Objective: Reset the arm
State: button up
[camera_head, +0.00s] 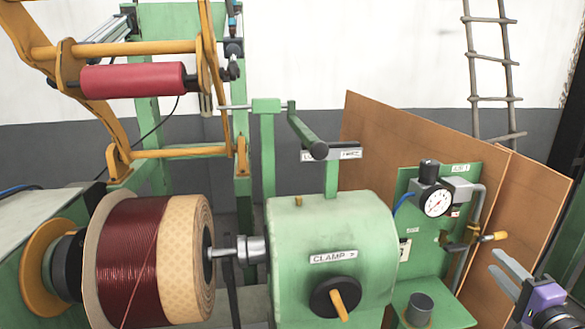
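My gripper (497,262) shows at the lower right edge of the head view, with grey fingers and a purple and black body. Its two fingers point up and left with a gap between them, and nothing is seen between them. It is in front of the brown panels and to the right of the green gauge panel, apart from the machine as far as this view shows. The rest of my arm is cut off by the frame edge.
A coil (134,255) of dark red wire sits on the winding machine at left. A green clamp housing (315,235) stands mid-picture. A pressure gauge (437,202), brown panels (420,135) and a ladder (493,98) are at right. A red roller (133,80) is upper left.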

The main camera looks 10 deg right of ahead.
jog(key=s+a+f+n+g+h, duration=0.1)
jog(key=s+a+f+n+h, duration=0.25)
jog(key=s, duration=0.25)
jog(key=s+a+f+n+h, duration=0.2)
jog(key=s+a+f+n, duration=0.15)
jog(key=s, duration=0.35)
jog(key=s+a+f+n+g+y, duration=0.2)
jog(key=s+a+n+y, duration=0.5)
jog(key=s+a, duration=1.8)
jog(key=s+n, duration=0.2)
jog(key=n, duration=0.1)
jog(key=shift+s+a+f+n, duration=0.15)
jog(key=shift+s+f+n, duration=0.15)
jog(key=shift+s+f, duration=0.1)
jog(key=shift+o, duration=0.3)
jog(key=shift+w+y, duration=0.1)
jog(key=shift+y, duration=0.15)
